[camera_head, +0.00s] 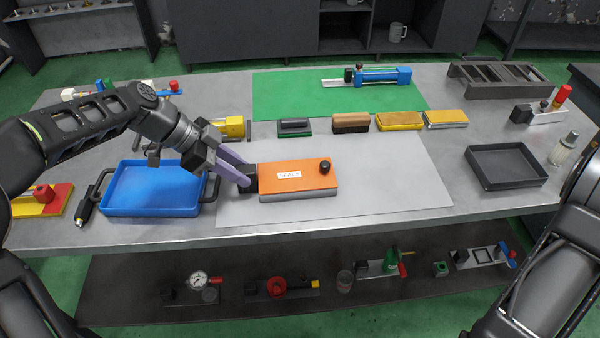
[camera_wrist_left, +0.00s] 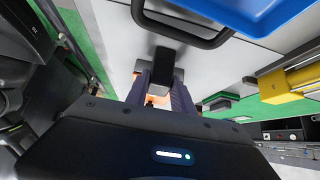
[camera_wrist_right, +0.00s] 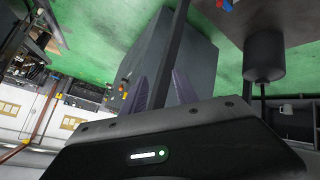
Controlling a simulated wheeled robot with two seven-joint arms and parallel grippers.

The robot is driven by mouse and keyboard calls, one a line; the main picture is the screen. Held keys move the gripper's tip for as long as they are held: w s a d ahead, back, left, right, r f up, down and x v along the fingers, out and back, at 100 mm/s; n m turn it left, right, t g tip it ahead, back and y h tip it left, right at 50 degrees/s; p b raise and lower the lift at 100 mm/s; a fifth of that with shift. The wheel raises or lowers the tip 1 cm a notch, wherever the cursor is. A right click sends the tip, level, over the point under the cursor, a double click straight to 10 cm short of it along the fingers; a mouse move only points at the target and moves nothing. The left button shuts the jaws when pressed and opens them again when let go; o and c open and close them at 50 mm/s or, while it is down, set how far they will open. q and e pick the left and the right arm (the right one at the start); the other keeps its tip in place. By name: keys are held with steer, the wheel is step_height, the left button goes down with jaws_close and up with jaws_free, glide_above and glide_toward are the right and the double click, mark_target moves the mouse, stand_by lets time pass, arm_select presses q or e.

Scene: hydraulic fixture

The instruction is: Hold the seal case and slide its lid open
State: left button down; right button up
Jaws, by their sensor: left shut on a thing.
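The seal case (camera_head: 298,196) lies flat on the pale mat, with an orange lid (camera_head: 290,173) covering its top. The lid bears a white label with black lettering and a round black knob (camera_head: 324,166) near its right end. A black grip block (camera_head: 250,180) sticks out of the case's left end. My left gripper (camera_head: 244,177) is shut on this block, which also shows between the purple fingers in the left wrist view (camera_wrist_left: 164,66). My right gripper (camera_wrist_right: 164,84) shows only in the right wrist view, with its fingers apart, away from the case.
A blue tray (camera_head: 150,208) stands just left of my left gripper. Several blocks and brushes, including a yellow one (camera_head: 399,120), line the mat's far side. A dark tray (camera_head: 506,181) is at the right. The pale mat (camera_head: 400,180) is clear right of the case.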

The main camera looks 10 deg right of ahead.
steer(key=w+d+r+n+t+h, duration=0.1)
steer(key=w+d+r+t, duration=0.2)
steer(key=r, duration=1)
steer(key=w+d+r+h, duration=0.2)
steer(key=w+d+r, duration=0.2)
steer(key=r, duration=0.9)
steer(key=w+a+r+n+t+y, duration=0.1)
steer(key=w+a+r, duration=0.3)
steer(key=w+r, duration=0.15)
steer(key=w+a+f+n+y, duration=0.3)
steer(key=w+a, duration=0.2)
steer(key=a, duration=0.5)
steer(key=w+a+f+n+y, duration=0.25)
steer(key=w+a, duration=0.25)
steer(key=a, duration=0.6)
steer(key=w+a+f+n+y, duration=0.2)
steer(key=w+a+f+y, duration=0.15)
steer(key=w+a, duration=0.45)
steer(key=s+a+n+g+y, duration=0.1)
steer(key=s+a+n, duration=0.2)
steer(key=a, duration=0.9)
steer(key=s+a+f+n+g+y, duration=0.1)
steer(key=s+a+n, duration=0.3)
steer(key=a, duration=0.9)
steer(key=s+a+n+g+y, duration=0.3)
steer(key=s+a, duration=0.1)
steer(key=a, duration=0.9)
steer(key=shift+f+n, duration=0.25)
steer(key=shift+n, duration=0.1)
